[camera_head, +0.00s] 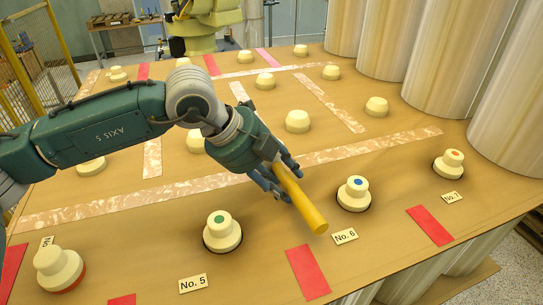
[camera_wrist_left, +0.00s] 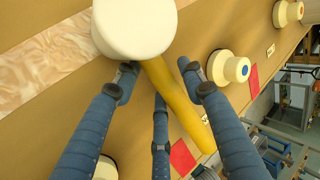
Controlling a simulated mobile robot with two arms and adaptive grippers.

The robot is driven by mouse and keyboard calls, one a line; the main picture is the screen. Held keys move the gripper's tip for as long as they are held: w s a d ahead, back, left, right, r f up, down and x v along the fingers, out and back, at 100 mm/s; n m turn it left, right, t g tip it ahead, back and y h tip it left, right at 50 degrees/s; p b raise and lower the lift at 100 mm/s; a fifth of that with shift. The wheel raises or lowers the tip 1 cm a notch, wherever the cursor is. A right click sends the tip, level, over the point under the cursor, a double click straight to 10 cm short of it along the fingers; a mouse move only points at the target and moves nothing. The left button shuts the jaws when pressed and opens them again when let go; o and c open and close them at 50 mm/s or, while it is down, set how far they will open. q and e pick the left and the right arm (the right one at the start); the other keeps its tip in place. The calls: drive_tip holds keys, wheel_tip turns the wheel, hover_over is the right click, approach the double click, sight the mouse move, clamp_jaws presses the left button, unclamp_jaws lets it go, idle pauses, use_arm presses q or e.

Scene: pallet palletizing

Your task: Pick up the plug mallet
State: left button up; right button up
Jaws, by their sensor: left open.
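The plug mallet has a yellow handle (camera_head: 303,203) that points down and to the right in the head view, its end above the brown table. In the left wrist view the handle (camera_wrist_left: 180,103) runs from a large cream head (camera_wrist_left: 135,25) at the top, which the hand hides in the head view. My left gripper (camera_head: 278,180) is at the mallet. In the left wrist view the fingers of my left gripper (camera_wrist_left: 160,80) are spread, one to each side of the handle and a third near it. Whether any finger touches it is unclear. My right gripper is out of view.
Cream plugs stand on the brown table (camera_head: 380,240), among them a green-topped one (camera_head: 222,231), a blue-topped one (camera_head: 354,193) and an orange-topped one (camera_head: 448,164). Number cards and red strips (camera_head: 308,271) lie near the front edge. Tall cream cylinders (camera_head: 441,60) line the right side.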

sight(282, 174)
use_arm(q)
drive_tip(key=shift+r, duration=0.1)
clamp_jaws()
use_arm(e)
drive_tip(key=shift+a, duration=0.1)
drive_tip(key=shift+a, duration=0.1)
use_arm(q)
drive_tip(key=shift+w+r, duration=0.1)
drive_tip(key=shift+r, duration=0.4)
wheel_tip(282, 174, up, 19)
drive_tip(key=b, duration=0.5)
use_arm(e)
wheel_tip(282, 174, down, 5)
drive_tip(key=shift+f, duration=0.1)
use_arm(q)
drive_tip(key=shift+c, duration=2)
unclamp_jaws()
clamp_jaws()
